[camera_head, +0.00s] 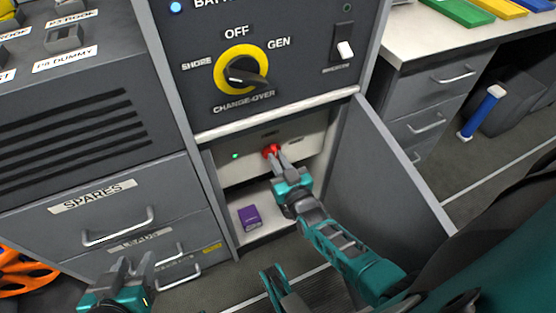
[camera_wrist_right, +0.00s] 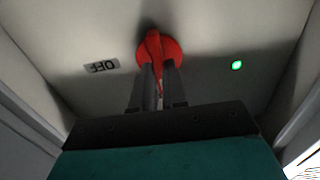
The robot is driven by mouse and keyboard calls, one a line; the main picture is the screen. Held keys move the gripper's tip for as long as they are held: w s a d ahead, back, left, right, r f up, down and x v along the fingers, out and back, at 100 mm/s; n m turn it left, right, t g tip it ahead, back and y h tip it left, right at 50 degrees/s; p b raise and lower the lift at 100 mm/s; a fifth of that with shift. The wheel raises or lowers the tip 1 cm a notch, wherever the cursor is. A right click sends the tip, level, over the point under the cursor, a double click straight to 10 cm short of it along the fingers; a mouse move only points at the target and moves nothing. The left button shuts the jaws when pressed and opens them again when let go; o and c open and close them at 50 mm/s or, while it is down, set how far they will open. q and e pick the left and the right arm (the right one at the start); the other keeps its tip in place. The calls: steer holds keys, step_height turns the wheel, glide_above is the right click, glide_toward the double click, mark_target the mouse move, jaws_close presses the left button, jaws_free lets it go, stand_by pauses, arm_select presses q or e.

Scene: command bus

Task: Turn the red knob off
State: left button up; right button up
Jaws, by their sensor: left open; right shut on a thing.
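The red knob (camera_head: 271,151) is on a pale panel inside the open lower compartment, below the change-over switch. In the right wrist view the red knob (camera_wrist_right: 155,50) is round with a raised grip bar, and an upside-down OFF label (camera_wrist_right: 101,65) is to its left. My right gripper (camera_head: 277,158) is shut on the knob's grip; its two fingers (camera_wrist_right: 158,72) flank the bar. The fingers hide the knob's lower part. A green light (camera_head: 235,156) glows left of the knob in the head view. My left gripper (camera_head: 130,272) is open and empty, low at the left.
The compartment door (camera_head: 385,165) stands open to the right of my right arm. A purple box (camera_head: 249,217) sits on the compartment floor. A yellow and black change-over switch (camera_head: 241,70) is above. Drawers with handles (camera_head: 118,227) are at the left, near my left gripper.

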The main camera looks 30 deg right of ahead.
jaws_close()
steer(key=shift+m, duration=0.3)
steer(key=shift+d+f+m+b, duration=0.1)
steer(key=shift+m+b, duration=0.15)
steer(key=shift+m, duration=2.65)
steer(key=shift+d+f+m+b, duration=0.15)
steer(key=shift+m+b, duration=0.1)
steer(key=shift+m, duration=2.65)
steer(key=shift+d+f+m+b, duration=0.1)
steer(key=shift+m+b, duration=0.15)
steer(key=shift+m, duration=2.65)
steer(key=o, duration=0.6)
jaws_free()
